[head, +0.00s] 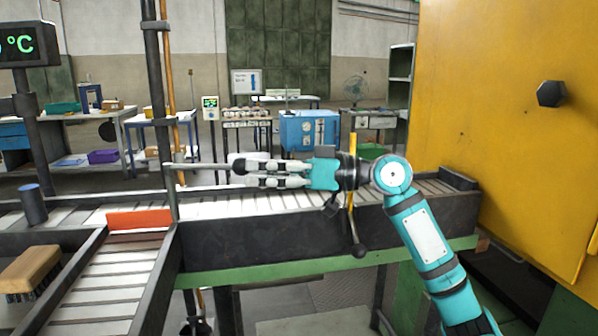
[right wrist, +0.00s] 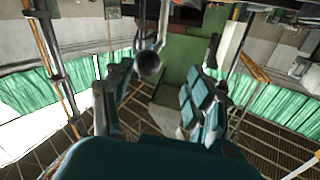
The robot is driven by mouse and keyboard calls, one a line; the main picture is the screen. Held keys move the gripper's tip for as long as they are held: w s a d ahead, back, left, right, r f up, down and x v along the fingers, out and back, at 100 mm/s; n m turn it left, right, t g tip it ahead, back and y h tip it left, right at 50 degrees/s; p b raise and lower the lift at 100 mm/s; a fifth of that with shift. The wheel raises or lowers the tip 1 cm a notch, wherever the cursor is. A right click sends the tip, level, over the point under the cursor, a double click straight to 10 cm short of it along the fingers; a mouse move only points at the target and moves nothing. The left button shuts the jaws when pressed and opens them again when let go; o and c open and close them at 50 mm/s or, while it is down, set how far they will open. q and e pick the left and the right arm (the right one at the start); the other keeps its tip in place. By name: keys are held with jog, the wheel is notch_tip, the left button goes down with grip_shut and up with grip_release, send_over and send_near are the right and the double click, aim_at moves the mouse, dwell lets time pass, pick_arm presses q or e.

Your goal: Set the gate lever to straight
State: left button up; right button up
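The gate lever (head: 205,165) is a thin grey rod reaching right from a dark post, with a black ball knob (head: 239,167) at its end. The orange gate plate (head: 140,219) stands across the mouth of the side roller lane at the post's foot. My right gripper (head: 246,174) points left over the conveyor, its fingers at the knob. In the right wrist view the knob (right wrist: 148,66) is between the spread fingers (right wrist: 157,92), nearer the left one, with a gap on the right. Contact with the left finger cannot be told. My left gripper is out of view.
The main roller conveyor (head: 260,262) runs below my right arm. A yellow cabinet (head: 510,120) stands at right. A brush (head: 30,268) and dark cylinder (head: 33,204) are at left.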

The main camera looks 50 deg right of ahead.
jog(key=v, duration=0.7)
jog(key=shift+d, duration=0.2)
jog(key=shift+s+f, duration=0.1)
jog(key=shift+s, duration=0.05)
